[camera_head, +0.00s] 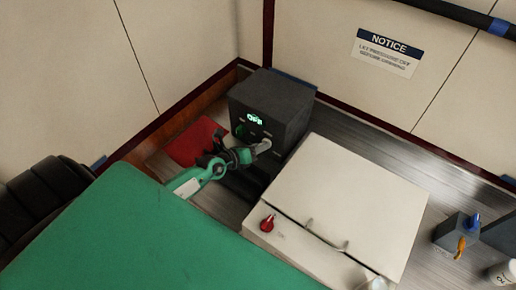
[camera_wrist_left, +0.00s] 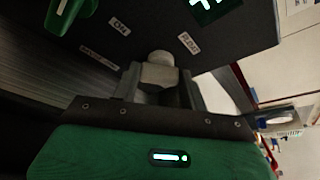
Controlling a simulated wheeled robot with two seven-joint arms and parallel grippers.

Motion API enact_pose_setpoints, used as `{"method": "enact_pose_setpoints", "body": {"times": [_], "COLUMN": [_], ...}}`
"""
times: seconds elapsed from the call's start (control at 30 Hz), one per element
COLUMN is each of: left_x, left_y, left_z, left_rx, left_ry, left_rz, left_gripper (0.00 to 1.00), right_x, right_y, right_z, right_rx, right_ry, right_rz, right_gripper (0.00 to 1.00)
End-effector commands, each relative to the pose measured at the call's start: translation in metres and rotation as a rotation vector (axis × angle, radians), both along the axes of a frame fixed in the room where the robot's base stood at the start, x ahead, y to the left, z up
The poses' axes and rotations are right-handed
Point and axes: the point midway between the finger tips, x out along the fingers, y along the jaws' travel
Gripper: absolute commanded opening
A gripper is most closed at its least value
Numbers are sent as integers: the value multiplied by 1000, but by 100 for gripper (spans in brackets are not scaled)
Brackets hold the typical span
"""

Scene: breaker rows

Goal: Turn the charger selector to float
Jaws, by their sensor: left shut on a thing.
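The charger is a dark box (camera_head: 270,103) at the back of the bench, with a lit green display (camera_head: 255,119) on its front. Its pale selector knob (camera_head: 264,145) is on the lower front; it also shows in the left wrist view (camera_wrist_left: 160,68). My left gripper (camera_head: 254,151) is shut on this knob, its fingers either side of it (camera_wrist_left: 160,88). Small labels surround the knob: one at upper right seems to read FLOAT (camera_wrist_left: 188,42), others are at upper left (camera_wrist_left: 120,27) and left (camera_wrist_left: 98,60). The knob's pointing direction cannot be told. My right gripper is not in view.
A red mat (camera_head: 197,142) lies left of the charger. A grey switch box (camera_head: 457,232) is far right.

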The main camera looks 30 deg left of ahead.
Motion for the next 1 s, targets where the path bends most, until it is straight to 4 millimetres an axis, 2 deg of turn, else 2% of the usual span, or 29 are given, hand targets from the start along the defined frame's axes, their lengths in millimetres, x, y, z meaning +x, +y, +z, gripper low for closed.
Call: {"method": "enact_pose_setpoints", "body": {"times": [0.03, 0.13, 0.5, 0.53, 0.63, 1.0], "left_x": [0, 0, 0, 0, 0, -3], "left_y": [1, 2, 1, 1, 1, 2], "left_z": [-4, -3, -1, -1, -1, 0], "left_rx": [-18, -50, -70, -70, -70, -70], "left_ry": [1, 3, 5, 5, 5, 5], "left_rz": [1, 1, 1, 1, 1, 0], "left_gripper": [21, 21, 21, 46, 65, 65], "right_x": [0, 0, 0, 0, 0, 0], "right_y": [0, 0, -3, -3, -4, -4], "right_z": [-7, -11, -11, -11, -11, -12], "right_rx": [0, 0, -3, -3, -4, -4], "right_ry": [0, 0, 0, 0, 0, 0], "right_rz": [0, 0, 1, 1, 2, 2], "right_gripper": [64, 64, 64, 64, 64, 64]}}
